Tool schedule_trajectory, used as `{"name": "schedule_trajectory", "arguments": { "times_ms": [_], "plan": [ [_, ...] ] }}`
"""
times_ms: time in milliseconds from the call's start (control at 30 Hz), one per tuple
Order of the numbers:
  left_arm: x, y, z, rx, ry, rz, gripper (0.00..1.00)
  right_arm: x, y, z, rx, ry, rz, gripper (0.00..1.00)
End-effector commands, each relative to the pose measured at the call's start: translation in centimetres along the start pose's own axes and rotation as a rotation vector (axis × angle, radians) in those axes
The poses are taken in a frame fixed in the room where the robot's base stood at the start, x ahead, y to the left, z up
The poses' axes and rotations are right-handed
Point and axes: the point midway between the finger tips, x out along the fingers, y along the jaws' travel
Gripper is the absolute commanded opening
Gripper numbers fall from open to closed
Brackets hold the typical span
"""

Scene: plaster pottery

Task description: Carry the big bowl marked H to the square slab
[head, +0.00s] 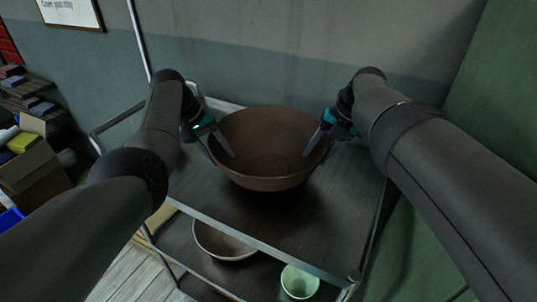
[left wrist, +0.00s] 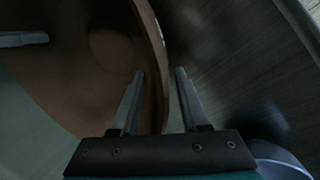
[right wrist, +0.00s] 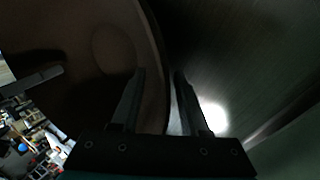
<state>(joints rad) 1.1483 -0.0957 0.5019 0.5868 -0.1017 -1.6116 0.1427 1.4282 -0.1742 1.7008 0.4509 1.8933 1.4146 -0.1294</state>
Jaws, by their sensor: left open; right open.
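A big brown bowl (head: 268,172) stands upright on the top shelf of a metal cart. No H mark can be made out on it. My left gripper (head: 222,155) is open at the bowl's left rim, one finger inside and one outside. In the left wrist view the rim (left wrist: 156,60) runs between its fingers (left wrist: 160,75). My right gripper (head: 318,143) is open at the right rim in the same way. In the right wrist view the bowl wall (right wrist: 150,50) passes between its fingers (right wrist: 160,75). The square slab is not identifiable in these frames.
The cart's top shelf (head: 215,200) is bare around the bowl. Its lower shelf holds a shallow bowl (head: 222,243) and a pale green cup (head: 299,282). A wall stands close behind. A cardboard box (head: 35,165) and shelving are at the left.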

Motion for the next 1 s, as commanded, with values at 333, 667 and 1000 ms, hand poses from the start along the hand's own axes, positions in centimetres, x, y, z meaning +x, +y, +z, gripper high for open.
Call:
{"name": "schedule_trajectory", "arguments": {
  "times_ms": [333,667,1000],
  "plan": [
    [-0.05,-0.01,-0.02,0.000,0.000,0.000,0.24,-0.03,-0.04,0.00,0.000,0.000,0.000,0.24],
    [-0.06,-0.01,-0.02,0.000,0.000,-0.001,0.00,-0.05,-0.03,0.00,0.000,0.000,0.000,0.00],
    [-0.05,-0.02,-0.01,0.000,0.000,-0.001,0.00,-0.06,-0.02,0.01,0.000,0.000,0.000,0.00]
  ]
}}
